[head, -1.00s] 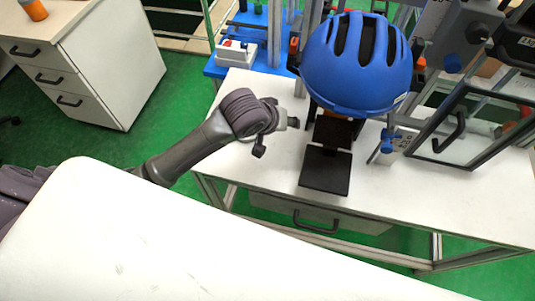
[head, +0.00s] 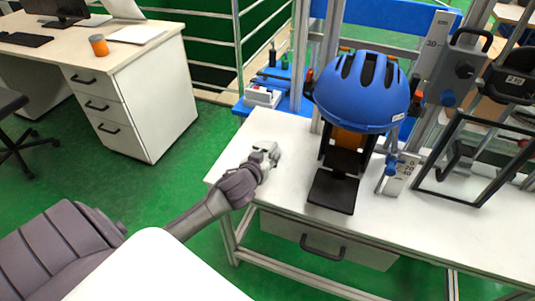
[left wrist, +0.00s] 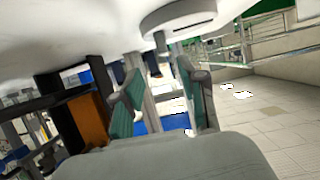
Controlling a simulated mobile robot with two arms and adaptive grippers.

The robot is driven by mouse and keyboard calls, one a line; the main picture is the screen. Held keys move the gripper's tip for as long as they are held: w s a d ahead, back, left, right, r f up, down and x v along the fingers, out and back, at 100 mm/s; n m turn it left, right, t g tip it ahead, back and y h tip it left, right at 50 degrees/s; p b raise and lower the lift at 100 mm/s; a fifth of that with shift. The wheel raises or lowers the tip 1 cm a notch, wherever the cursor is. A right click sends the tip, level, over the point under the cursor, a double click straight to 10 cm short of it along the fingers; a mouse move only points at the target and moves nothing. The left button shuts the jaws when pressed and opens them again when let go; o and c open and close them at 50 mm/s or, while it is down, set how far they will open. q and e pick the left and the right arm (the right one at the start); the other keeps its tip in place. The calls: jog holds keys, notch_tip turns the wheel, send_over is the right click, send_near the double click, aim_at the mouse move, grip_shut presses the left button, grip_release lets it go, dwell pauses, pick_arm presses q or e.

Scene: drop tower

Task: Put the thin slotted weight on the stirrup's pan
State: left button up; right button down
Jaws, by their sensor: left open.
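My left gripper (head: 266,152) is low over the left end of the white bench, left of the helmet rig. In the left wrist view its two teal-padded fingers (left wrist: 160,103) stand apart with nothing visible between them. A pale round disc (left wrist: 178,20) with a dark slit in its edge lies against the white surface at the top of that view, just beyond the fingertips. I cannot tell whether it is the thin slotted weight. I cannot make out the stirrup or its pan. My right gripper is not in view.
A blue helmet (head: 362,92) sits above a black stepped stand (head: 333,190) on the white bench (head: 260,215). To its right are a small grey panel with a blue knob (head: 390,168) and a black-framed guard (head: 475,160). A drawer cabinet (head: 125,100) stands at left.

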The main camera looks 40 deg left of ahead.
aim_at(272, 150)
pick_arm(q)
jog(key=shift+x, duration=1.05)
jog(key=x, duration=0.3)
jog(key=shift+a+f, duration=0.25)
jog(key=shift+a, duration=0.15)
jog(key=shift+w+f, duration=0.1)
jog(key=shift+w, duration=0.1)
jog(key=c, duration=0.7)
grip_shut()
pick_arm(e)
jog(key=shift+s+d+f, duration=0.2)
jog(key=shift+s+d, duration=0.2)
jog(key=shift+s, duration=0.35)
pick_arm(q)
jog(key=shift+r, duration=0.2)
